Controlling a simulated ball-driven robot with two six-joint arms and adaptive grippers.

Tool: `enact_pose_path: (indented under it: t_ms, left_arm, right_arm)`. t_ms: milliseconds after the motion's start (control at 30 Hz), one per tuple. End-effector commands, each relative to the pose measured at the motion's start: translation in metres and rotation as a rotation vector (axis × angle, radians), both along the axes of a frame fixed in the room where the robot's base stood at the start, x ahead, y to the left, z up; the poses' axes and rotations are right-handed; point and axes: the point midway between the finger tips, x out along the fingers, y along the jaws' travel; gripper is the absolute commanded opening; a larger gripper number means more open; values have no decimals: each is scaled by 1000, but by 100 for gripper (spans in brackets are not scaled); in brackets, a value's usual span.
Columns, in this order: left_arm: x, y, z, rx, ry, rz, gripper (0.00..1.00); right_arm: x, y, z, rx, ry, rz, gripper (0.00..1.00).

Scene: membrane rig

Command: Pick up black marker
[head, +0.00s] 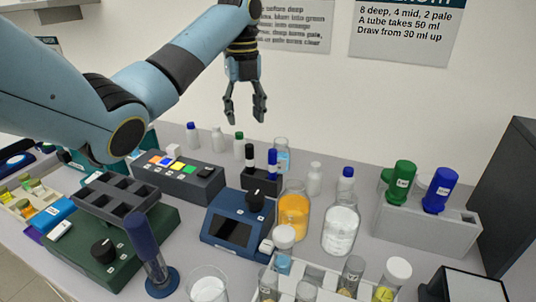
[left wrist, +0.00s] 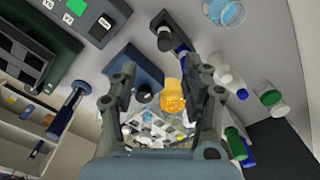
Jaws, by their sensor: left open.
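The black marker (head: 250,154) stands upright in a small dark holder (head: 261,182), beside a blue-capped marker (head: 272,158). In the left wrist view, the black marker (left wrist: 165,42) is seen from above near the top centre, with its lower part foreshortened. My left gripper (head: 245,108) hangs above the holder in the head view, fingers pointing down, open and empty. In the left wrist view, its two fingers (left wrist: 160,65) are spread apart, with clear space between them and the marker. My right gripper is not in view.
Close to the holder stand a grey box with coloured buttons (head: 168,183), a blue device (head: 235,225), a beaker (head: 281,150) and an orange-filled bottle (head: 293,212). White bottles stand behind. A grey rack (head: 428,222) with green and blue bottles is at the right.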

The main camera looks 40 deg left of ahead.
Motion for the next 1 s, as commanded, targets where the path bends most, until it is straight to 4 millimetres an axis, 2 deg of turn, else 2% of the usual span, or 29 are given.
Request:
enact_pose_path:
  t_ms: [100, 333, 500, 667, 800, 1000]
  left_arm:
    - [0, 0, -7, 0, 1, 0, 48]
    - [0, 0, -37, 0, 1, 0, 48]
    - [0, 0, -58, 0, 1, 1, 48]
    - [3, -3, -76, -3, 4, 1, 48]
    - [5, -3, -98, 0, 4, 1, 48]
    - [5, -3, -109, 0, 0, 0, 48]
  right_arm:
    - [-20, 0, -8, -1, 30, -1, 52]
    - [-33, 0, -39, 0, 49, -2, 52]
    - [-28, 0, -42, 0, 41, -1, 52]
    - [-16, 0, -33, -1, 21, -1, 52]
    - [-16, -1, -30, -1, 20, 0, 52]
    - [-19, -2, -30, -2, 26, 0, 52]
